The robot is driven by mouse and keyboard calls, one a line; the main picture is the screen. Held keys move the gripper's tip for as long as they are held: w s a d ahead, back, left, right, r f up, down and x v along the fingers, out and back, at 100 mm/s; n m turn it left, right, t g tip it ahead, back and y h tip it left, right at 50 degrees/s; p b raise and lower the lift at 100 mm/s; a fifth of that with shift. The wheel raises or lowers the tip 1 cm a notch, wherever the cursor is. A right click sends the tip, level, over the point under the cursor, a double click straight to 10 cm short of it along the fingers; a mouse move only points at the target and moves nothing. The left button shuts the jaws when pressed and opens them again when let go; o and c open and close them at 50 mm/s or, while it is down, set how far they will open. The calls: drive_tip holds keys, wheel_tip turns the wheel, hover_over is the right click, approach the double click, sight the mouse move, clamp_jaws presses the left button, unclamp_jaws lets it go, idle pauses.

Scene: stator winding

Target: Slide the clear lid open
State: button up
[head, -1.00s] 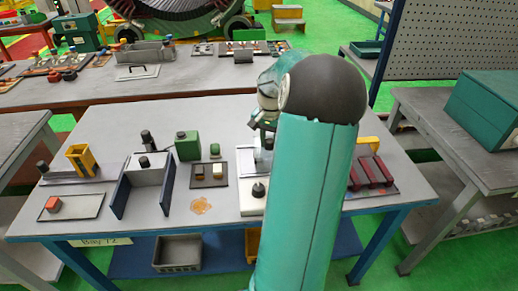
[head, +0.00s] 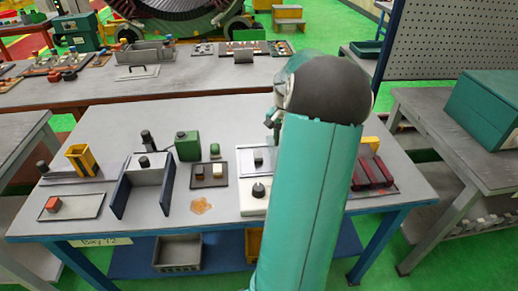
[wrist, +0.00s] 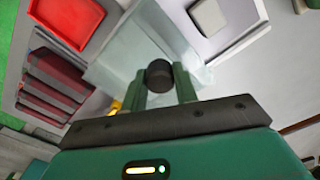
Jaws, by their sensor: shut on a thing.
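The clear lid (wrist: 125,55) is a pale, see-through sheet in the wrist view, with a dark round knob (wrist: 159,76) on it. My gripper (wrist: 161,86) is shut on this knob, with one green finger on each side. Beside the lid, a white-rimmed tray (wrist: 238,42) with a pale grey block (wrist: 207,17) lies uncovered. The tray also shows in the head view (head: 243,162), left of my arm.
Dark red blocks (head: 374,171) stand right of my arm, with a yellow part (head: 372,145) behind them. A white block with a black knob (head: 252,196) stands in front of the tray. Left are a small dark tray (head: 210,183), a green box (head: 188,147) and a blue-sided fixture (head: 167,188).

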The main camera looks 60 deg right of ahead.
drive_tip(key=shift+s+d+f, duration=0.2)
drive_tip(key=shift+s+d, duration=0.15)
drive_tip(key=shift+s, duration=0.15)
drive_tip(key=shift+s+d+f, duration=0.15)
drive_tip(key=shift+s+d, duration=0.15)
drive_tip(key=shift+s, duration=0.2)
drive_tip(key=o, duration=0.5)
drive_tip(key=shift+o, duration=1.1)
drive_tip(key=shift+w+d+r, duration=0.1)
drive_tip(key=shift+r, duration=3.15)
